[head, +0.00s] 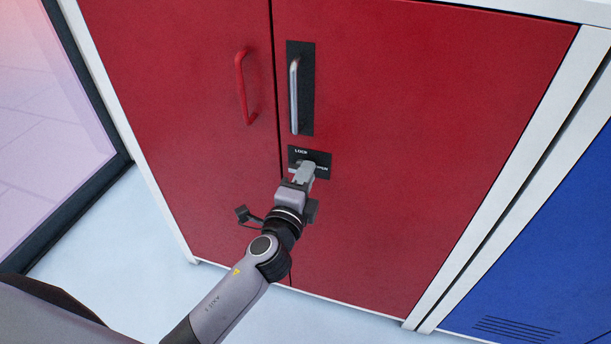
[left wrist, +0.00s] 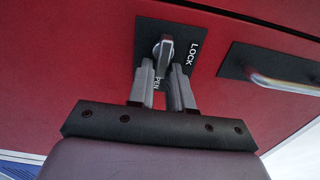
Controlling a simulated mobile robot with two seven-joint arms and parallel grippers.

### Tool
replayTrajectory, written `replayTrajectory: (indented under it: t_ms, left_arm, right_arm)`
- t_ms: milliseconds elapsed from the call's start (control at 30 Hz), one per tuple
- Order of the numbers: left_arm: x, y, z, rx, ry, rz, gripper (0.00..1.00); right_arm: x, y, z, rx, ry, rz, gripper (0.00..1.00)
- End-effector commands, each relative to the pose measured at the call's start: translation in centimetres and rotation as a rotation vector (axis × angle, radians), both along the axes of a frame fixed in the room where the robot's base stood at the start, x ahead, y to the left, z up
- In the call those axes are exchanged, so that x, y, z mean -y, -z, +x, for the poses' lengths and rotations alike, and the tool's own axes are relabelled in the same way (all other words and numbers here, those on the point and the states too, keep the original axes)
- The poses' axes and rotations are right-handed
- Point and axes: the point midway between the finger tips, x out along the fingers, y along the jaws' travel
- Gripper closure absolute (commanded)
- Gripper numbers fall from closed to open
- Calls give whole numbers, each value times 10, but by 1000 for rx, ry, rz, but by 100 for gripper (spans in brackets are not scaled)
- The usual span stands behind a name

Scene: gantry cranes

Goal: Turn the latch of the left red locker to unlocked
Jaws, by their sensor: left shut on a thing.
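The left red locker's right door (head: 420,130) carries a black latch plate (head: 325,159) marked LOCK at its top and OPEN at its right. The plate also shows in the left wrist view (left wrist: 147,40). The metal latch (left wrist: 166,48) runs from its pivot down between the fingers, toward the partly hidden OPEN lettering. My left gripper (head: 304,174) is at the plate, with its fingers (left wrist: 162,80) shut on the latch. The fingers cover part of the latch and the lettering. My right gripper is not in view.
A silver handle (head: 294,95) on a black backing stands just above the plate. A red handle (head: 244,88) is on the left door. A blue locker (head: 545,240) stands at the right and a glass panel (head: 50,110) at the left. Pale floor (head: 120,235) is bare.

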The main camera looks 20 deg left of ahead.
Motion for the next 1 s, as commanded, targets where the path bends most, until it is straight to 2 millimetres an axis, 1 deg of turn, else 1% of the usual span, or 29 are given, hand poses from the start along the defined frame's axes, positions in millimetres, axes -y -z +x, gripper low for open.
replayTrajectory:
  t_ms: [33,67,100,133,400,533,667,800,1000]
  left_arm:
    - [-5,1,1,-4,-12,3,100]
    - [-5,1,1,-4,-12,3,77]
    - [-5,1,1,-4,-12,3,64]
    - [-4,1,1,-3,-11,3,62]
    - [-2,0,0,-1,-5,0,62]
    - [-2,0,-7,-1,-4,0,62]
    - [-3,1,-23,-3,-5,0,62]
    - [-4,2,-43,-4,-6,0,62]
    - [-5,1,-64,-3,-8,2,62]
  right_arm:
    - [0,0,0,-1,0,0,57]
    - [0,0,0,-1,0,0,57]
    - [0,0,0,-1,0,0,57]
    - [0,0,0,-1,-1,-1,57]
    - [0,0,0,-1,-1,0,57]
    - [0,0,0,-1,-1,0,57]
    - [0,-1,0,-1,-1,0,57]
    - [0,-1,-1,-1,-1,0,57]
    - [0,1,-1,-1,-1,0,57]
